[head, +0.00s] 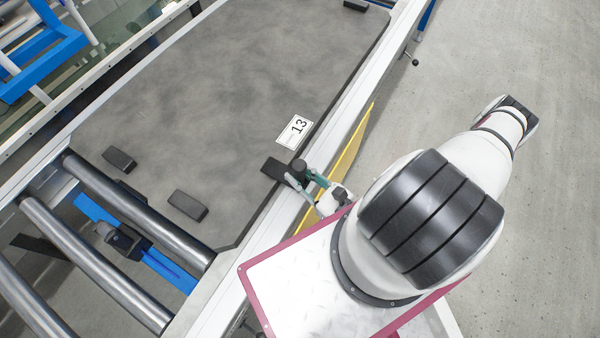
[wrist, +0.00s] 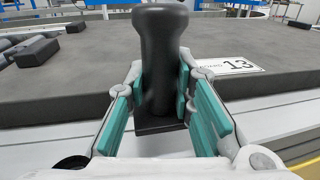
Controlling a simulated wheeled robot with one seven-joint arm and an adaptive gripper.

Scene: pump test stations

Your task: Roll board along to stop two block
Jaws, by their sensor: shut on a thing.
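The board (head: 220,90) is a large dark grey slab with a white label marked 13 (head: 294,131). It lies on the conveyor, its near end beside the bare rollers at lower left. A black upright handle (wrist: 160,50) on a dark base stands at the board's right edge. My gripper (head: 306,181) is shut on this handle, with its teal finger pads on either side of it in the wrist view (wrist: 160,105). A black block on a blue bar (head: 128,240) sits between the rollers; I cannot tell if it is stop two.
Black blocks lie on the board near its end (head: 119,160) (head: 187,205), with another at the far top (head: 355,5). Steel rollers (head: 140,210) are exposed at lower left. A pale rail (head: 350,110) and yellow strip (head: 350,140) run along the right side.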

